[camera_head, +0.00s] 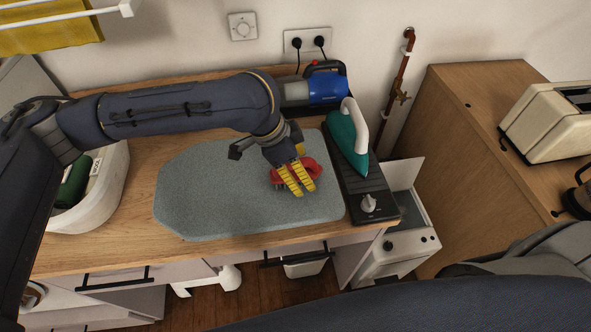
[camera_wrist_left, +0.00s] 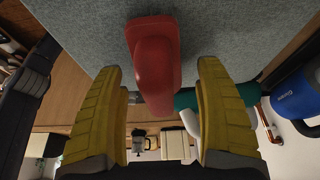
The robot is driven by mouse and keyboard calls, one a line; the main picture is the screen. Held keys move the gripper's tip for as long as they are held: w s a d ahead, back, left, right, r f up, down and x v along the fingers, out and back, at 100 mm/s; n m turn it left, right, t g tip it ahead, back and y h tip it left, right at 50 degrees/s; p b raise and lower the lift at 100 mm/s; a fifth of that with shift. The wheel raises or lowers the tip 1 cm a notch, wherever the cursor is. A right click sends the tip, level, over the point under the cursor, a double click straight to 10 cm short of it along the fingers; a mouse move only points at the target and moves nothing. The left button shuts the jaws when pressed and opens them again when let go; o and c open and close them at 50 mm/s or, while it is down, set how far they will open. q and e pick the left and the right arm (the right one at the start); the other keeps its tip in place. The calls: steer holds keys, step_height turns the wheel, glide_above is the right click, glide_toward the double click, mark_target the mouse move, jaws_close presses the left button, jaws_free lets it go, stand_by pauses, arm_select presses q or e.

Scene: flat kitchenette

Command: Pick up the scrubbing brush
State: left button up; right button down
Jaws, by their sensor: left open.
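The red scrubbing brush (camera_head: 313,167) lies on the grey mat (camera_head: 200,192) on the wooden counter. My left gripper (camera_head: 297,188) reaches over it from above, with its yellow fingers partly hiding it in the head view. In the left wrist view the brush's red body (camera_wrist_left: 153,62) shows between the two spread fingers of my left gripper (camera_wrist_left: 161,72). Gaps show on both sides, so the gripper is open and not closed on the brush. My right gripper is not in view.
A teal iron (camera_head: 347,138) with a white handle stands on a black hotplate (camera_head: 363,185) right of the mat. A blue cylindrical appliance (camera_head: 327,88) is behind. A white tub (camera_head: 103,190) stands at the left. A toaster (camera_head: 550,120) is on the right cabinet. The mat's left part is clear.

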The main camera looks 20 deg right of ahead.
arm_select(q)
steer(key=shift+d+f, duration=0.2)
steer(key=shift+f, duration=0.25)
steer(key=c, duration=1.3)
